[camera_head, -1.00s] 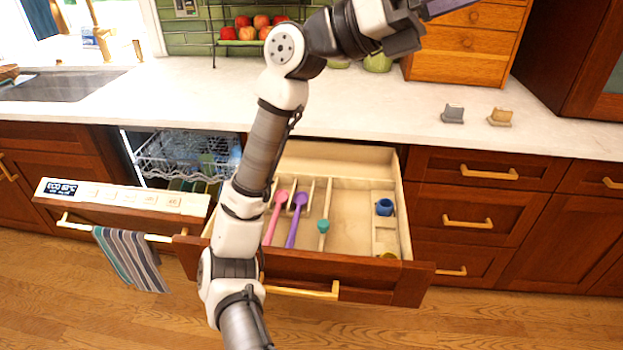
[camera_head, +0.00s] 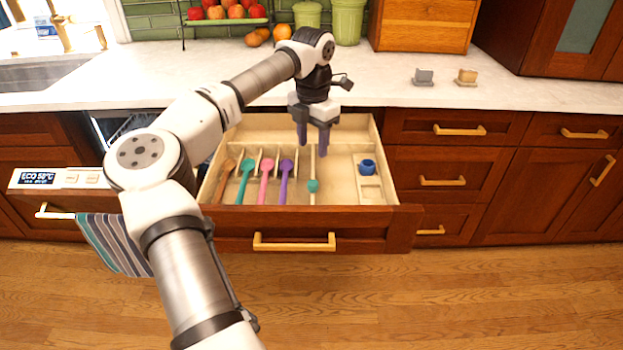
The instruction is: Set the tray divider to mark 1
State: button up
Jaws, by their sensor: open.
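The open drawer holds a pale wooden tray (camera_head: 340,192). The tray divider (camera_head: 313,165) is a thin upright pale slat with a teal knob (camera_head: 313,186) near its front end. It stands right of the purple spoon, with open tray floor to its right. My gripper (camera_head: 313,148) is open and empty, pointing down over the back part of the divider. Its two dark fingers hide the slat's far end. I cannot tell whether the fingers touch the divider. No numbered marks are readable.
Brown, teal (camera_head: 245,182), pink and purple (camera_head: 286,182) spoons lie in slots left of the divider. A blue cup (camera_head: 367,167) sits in the right compartment. The dishwasher door (camera_head: 60,178) is open at left.

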aim_at(313, 183)
notch_tip(313, 183, down, 11)
jog(key=shift+f+p, duration=0.15)
jog(key=shift+p, duration=0.6)
jog(key=shift+c, duration=0.4)
grip_shut()
